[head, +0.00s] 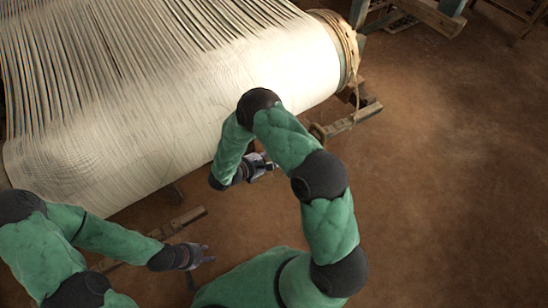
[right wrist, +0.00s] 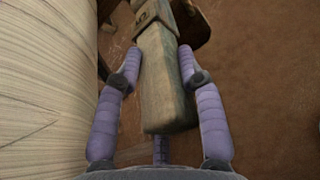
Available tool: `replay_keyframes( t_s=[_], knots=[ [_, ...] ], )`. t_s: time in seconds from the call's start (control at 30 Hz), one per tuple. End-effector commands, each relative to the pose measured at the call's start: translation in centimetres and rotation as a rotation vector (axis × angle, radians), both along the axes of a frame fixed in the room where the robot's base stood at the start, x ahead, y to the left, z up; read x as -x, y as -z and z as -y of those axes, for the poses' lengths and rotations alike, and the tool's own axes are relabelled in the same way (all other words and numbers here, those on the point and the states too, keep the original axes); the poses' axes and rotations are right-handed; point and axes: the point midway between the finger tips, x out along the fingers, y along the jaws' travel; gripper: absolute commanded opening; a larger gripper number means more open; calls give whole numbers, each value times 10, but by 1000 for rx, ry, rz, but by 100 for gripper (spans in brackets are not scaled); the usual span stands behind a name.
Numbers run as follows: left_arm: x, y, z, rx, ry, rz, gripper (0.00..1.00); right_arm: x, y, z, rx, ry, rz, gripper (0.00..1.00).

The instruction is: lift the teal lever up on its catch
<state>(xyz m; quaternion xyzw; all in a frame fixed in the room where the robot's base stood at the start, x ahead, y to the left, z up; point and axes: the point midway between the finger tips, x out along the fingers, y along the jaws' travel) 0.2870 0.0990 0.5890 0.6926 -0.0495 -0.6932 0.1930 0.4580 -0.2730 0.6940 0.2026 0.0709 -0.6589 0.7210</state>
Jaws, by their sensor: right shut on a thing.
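The teal lever (right wrist: 165,85) shows in the right wrist view as a worn, grey-green wooden bar, its near end between the fingers of my right gripper (right wrist: 160,52). The gripper is shut on it, one finger along each side. In the head view, my right gripper (head: 268,167) is beside the front edge of the white warp, and my arm hides most of the lever there. A wooden block (right wrist: 148,14) meets the bar's far end; I cannot tell whether it is the catch. My left gripper (head: 209,254) is open and empty, low at the left.
The white warp roll (head: 285,70) fills the upper left, close to my right gripper; its threads (right wrist: 40,90) fill the left of the wrist view. Rope (head: 347,45) wraps the roll's right end. A wooden beam (head: 354,118) juts out below it. The earth floor (head: 450,190) at right is clear.

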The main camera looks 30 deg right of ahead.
Motion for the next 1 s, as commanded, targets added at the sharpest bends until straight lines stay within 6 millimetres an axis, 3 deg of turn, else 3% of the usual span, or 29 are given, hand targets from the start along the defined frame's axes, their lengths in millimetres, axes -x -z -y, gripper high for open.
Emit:
replay_keyframes(
  t_s=[0.03,0.2,0.47,0.5,0.57,1.0],
  knots=[
    [0,5,0,0,0,0,40,4,9,-1,0,0,-11,0],
    [0,16,0,0,0,0,40,5,20,-2,14,0,-13,0],
    [0,14,0,0,0,0,40,6,19,-2,15,1,-16,0],
    [0,14,0,0,0,0,40,6,19,-2,15,0,-17,44],
    [0,14,0,0,0,0,40,6,18,-2,16,1,-16,57],
    [0,14,0,0,0,0,40,4,17,-3,16,-1,-11,57]
  ],
)
